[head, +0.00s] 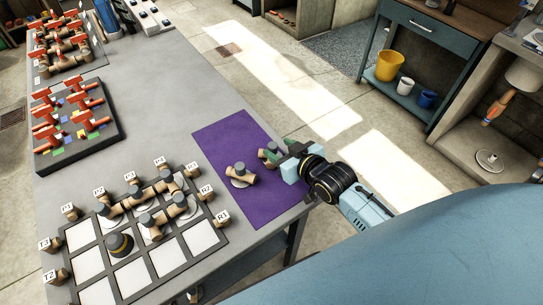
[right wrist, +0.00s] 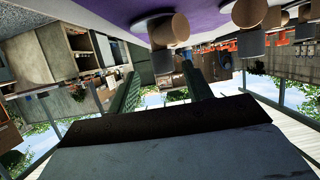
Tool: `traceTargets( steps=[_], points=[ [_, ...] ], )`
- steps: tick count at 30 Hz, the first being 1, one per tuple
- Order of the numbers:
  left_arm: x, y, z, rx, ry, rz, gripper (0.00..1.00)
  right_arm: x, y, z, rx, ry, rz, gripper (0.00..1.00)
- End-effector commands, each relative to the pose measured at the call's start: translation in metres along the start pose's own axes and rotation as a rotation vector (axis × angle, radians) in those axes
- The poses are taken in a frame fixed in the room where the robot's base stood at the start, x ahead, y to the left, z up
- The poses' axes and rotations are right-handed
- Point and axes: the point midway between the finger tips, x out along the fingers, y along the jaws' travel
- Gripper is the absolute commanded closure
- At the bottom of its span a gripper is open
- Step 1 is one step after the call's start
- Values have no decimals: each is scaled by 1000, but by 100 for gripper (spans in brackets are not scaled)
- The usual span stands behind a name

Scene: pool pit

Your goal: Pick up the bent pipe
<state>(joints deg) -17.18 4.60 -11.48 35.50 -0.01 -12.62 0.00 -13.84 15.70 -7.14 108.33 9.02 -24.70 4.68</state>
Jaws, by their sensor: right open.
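A small tan pipe piece with a grey end (head: 268,152) stands on the purple mat (head: 222,140) at its right side; it looks like the bent pipe, though my fingers partly hide it. My right gripper (head: 277,156) is open beside it, low over the mat's edge. In the right wrist view, which is upside down, the tan piece (right wrist: 166,29) shows at the top, beyond and between the two spread green fingers (right wrist: 160,88). I cannot tell whether they touch it. My left gripper is not in view.
Another tan pipe piece with a grey cap (head: 240,175) sits left of it on the mat, close by. A gridded tray (head: 183,238) with several pipe pieces and labelled blocks is at front left. A dark rack of red-handled valves (head: 75,120) stands farther back. The table's middle is clear.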

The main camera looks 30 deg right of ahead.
Motion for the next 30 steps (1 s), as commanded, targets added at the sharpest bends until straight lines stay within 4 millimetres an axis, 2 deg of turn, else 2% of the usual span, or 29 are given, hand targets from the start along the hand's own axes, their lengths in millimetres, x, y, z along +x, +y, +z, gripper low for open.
traceTargets(
  steps=[10,20,30],
  points=[
    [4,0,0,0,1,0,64,45,-5,-4,1,0,0,50],
    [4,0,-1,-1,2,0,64,50,-5,-4,0,0,0,50],
    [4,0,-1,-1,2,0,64,50,-5,-4,0,-1,0,94]
  ],
)
